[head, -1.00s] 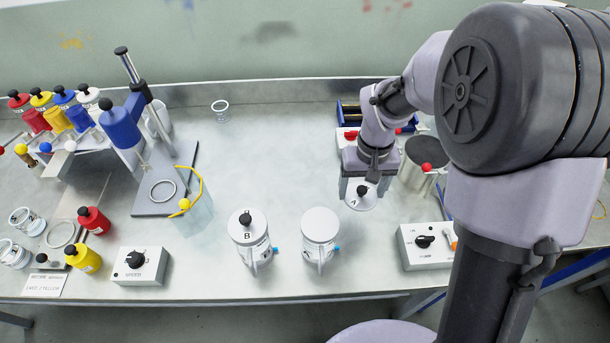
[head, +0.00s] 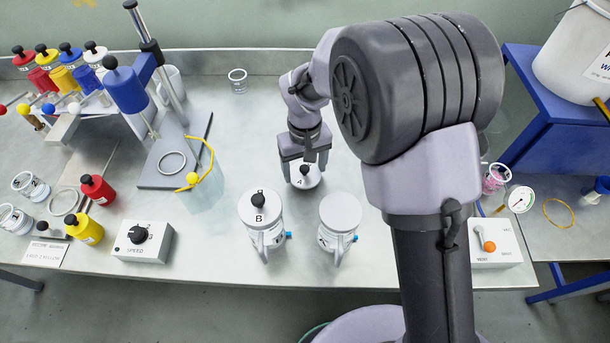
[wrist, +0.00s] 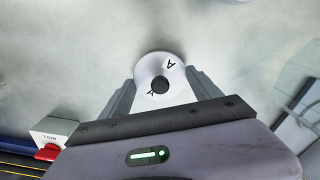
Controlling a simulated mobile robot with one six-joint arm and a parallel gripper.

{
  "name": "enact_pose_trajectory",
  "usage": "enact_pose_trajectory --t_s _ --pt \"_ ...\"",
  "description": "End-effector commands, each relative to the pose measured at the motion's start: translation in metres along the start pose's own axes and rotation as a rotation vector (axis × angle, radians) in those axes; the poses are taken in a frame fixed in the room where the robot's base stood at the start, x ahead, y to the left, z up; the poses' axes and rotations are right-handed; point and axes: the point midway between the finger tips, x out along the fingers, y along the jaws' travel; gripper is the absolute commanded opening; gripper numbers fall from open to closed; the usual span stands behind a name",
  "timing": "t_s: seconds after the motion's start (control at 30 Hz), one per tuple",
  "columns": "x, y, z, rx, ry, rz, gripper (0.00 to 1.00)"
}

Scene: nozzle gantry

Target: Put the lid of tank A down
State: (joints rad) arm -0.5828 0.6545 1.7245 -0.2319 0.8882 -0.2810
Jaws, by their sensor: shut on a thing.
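The lid of tank A (head: 305,179) is a white disc with a black knob and the letter A. My gripper (head: 304,174) is shut on it, behind the two tanks in the head view. In the wrist view the lid (wrist: 161,78) sits between the fingers of my gripper (wrist: 160,92), over bare bench. I cannot tell whether it touches the bench. The tank with no marked lid (head: 339,219) is white with a plain round top and a blue fitting. Tank B (head: 262,222) stands left of it with its lettered, knobbed lid on.
The bench (head: 265,130) is clear around the lid. A speed box (head: 142,241) stands at the front left. In the wrist view a box with a red switch (wrist: 50,140) is at the lower left.

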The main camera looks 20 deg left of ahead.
Motion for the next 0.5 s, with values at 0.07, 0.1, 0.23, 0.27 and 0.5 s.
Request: enact_pose_trajectory --t_s 0.07,0.1,0.23,0.27,0.5 --pt "0.0181 0.0003 0.0003 0.000 -0.001 0.000 0.33" --pt "0.0187 0.0003 0.0001 0.000 0.000 0.000 0.33" --pt "0.0158 0.0004 0.0000 0.000 0.000 0.000 0.33" --pt "0.0157 0.0004 0.0000 0.000 0.000 0.000 0.33" --pt "0.0185 0.0005 0.0001 0.000 0.000 0.000 0.92"
